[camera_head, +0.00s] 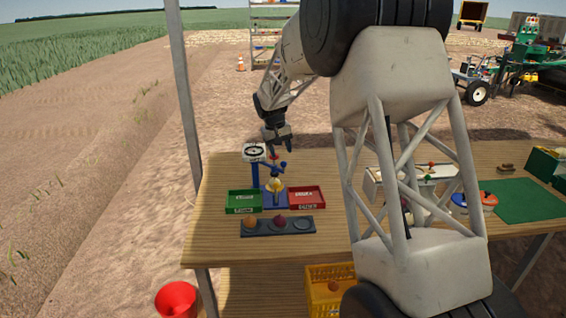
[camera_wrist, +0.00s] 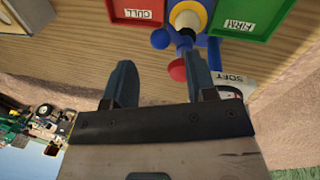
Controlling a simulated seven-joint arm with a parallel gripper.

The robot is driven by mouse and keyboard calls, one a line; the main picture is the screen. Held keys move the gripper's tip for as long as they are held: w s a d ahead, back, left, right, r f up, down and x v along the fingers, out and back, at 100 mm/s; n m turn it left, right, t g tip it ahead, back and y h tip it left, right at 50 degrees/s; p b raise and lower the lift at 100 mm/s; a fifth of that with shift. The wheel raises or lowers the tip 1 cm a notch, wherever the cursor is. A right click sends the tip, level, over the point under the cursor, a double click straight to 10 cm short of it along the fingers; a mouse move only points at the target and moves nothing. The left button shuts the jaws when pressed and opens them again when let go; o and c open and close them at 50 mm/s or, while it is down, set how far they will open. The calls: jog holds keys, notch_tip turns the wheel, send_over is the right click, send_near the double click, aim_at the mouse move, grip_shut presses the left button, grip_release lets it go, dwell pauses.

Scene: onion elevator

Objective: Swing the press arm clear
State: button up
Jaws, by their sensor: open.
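A blue press (camera_head: 256,173) stands on the wooden table, with blue arm parts and a small blue ball end (camera_head: 284,165). In the wrist view its blue ball ends (camera_wrist: 160,39) and a red knob (camera_wrist: 177,70) show. A pale onion (camera_head: 274,184) sits in a yellow ring (camera_wrist: 188,6) under the press. My gripper (camera_head: 278,149) is above and behind the press, pointing down. In the wrist view my gripper (camera_wrist: 160,75) is open, with the red knob near the right finger; I cannot tell whether they touch.
A dial (camera_head: 255,152) tops the press. A green FIRM tray (camera_head: 244,208) and a red CULL tray (camera_head: 307,204) flank it. A dark rack (camera_head: 260,233) holding produce lies in front. A white box (camera_head: 372,182) stands to the right.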

aim_at(283, 162)
jog(key=shift+w+d+f, duration=0.1)
jog(key=shift+d+f, duration=0.05)
jog(key=shift+f, duration=0.75)
jog(key=shift+s+d+f, duration=0.1)
jog(key=shift+d+f, duration=0.1)
jog(key=shift+f, duration=0.65)
jog(key=shift+w+d+f, duration=0.1)
jog(key=shift+d+f, duration=0.05)
jog(key=shift+f, duration=0.75)
grip_shut()
